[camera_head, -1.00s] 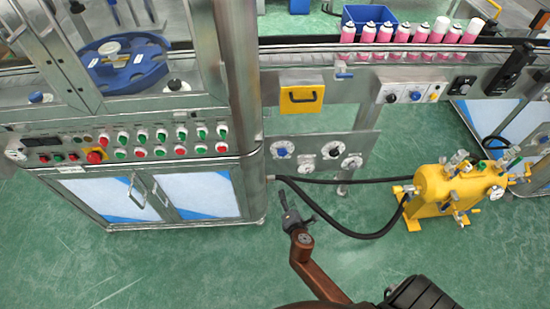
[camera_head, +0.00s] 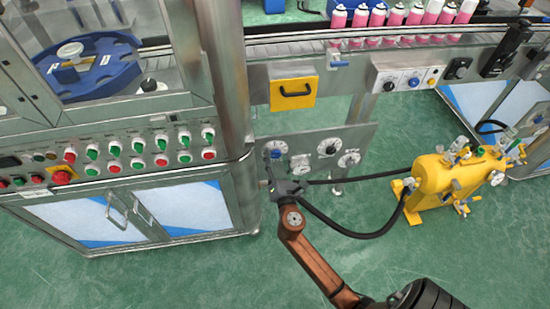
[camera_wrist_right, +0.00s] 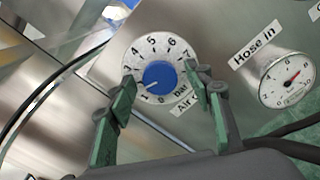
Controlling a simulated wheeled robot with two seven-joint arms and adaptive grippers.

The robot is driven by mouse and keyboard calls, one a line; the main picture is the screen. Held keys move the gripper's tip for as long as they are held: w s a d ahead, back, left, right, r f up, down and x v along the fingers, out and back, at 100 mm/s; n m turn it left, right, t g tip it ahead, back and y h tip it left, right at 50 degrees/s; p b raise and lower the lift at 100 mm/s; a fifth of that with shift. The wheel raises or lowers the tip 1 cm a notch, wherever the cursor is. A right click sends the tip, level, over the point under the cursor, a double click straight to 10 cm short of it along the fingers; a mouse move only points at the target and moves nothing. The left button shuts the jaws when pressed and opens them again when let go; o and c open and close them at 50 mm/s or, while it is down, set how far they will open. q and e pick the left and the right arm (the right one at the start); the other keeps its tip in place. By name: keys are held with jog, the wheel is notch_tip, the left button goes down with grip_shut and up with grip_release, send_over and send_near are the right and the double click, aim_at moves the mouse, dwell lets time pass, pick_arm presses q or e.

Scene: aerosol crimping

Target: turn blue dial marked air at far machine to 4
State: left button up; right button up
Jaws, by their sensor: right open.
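The blue dial (camera_head: 275,152) has a round white scale plate and sits at the upper left of a metal gauge panel below the conveyor. In the right wrist view, the blue dial (camera_wrist_right: 159,76) shows the numbers 4 to 7 along its top and "bar" and "Air" labels at lower right. Its white mark points to the lower left, near 1. My right gripper (camera_head: 279,177) is open at the panel. In the wrist view its green-padded fingertips (camera_wrist_right: 160,82) stand on either side of the dial; contact cannot be told. The left finger hides part of the scale. My left gripper is not in view.
A metal cabinet (camera_head: 150,215) stands close on the left. A black hose (camera_head: 345,230) runs to a yellow tank (camera_head: 445,185) on the right. Green floor is open in front.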

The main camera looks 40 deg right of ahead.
jog(key=shift+w+d, duration=0.15)
jog(key=shift+w, duration=0.1)
jog(key=c, duration=1.2)
jog(key=shift+o, duration=0.2)
